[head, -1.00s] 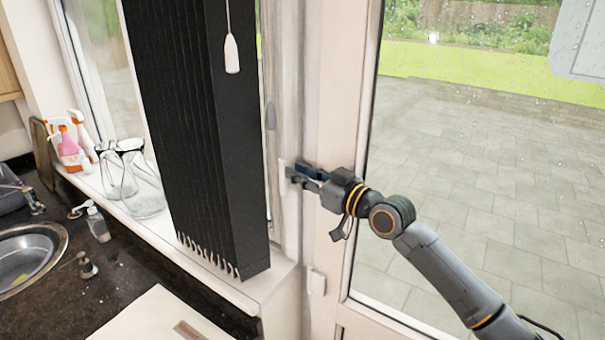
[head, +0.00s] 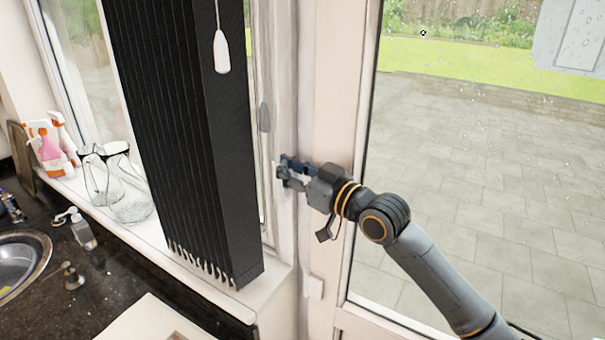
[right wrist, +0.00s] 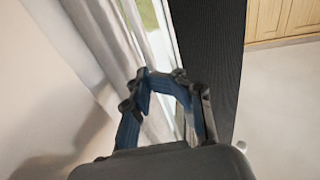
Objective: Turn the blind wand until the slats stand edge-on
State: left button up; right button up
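The black slatted blind (head: 175,130) hangs at the window, its slats gathered into a deep stack. A white tapered handle (head: 222,52) hangs on a thin line in front of it, near the top; it looks like the wand's end. My right gripper (head: 283,172) is right of the blind, in front of the white frame, lower than the white handle and apart from it. Its fingers stand apart with nothing seen between them. The right wrist view shows the blue-padded fingers (right wrist: 163,85) with the black blind (right wrist: 207,50) beyond to the right. My left gripper is out of view.
Glass jugs (head: 130,200) and spray bottles (head: 48,145) stand on the sill left of the blind. A sink (head: 15,262) and soap dispenser (head: 84,233) are on the dark counter. A glazed door (head: 470,180) is at the right.

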jog(key=w+d+r+b+v, duration=0.1)
jog(key=b+v, duration=0.3)
jog(key=v, duration=1.2)
jog(key=shift+w, duration=0.2)
dwell(0.6)
jog(key=shift+d+f, duration=0.1)
jog(key=shift+f, duration=0.05)
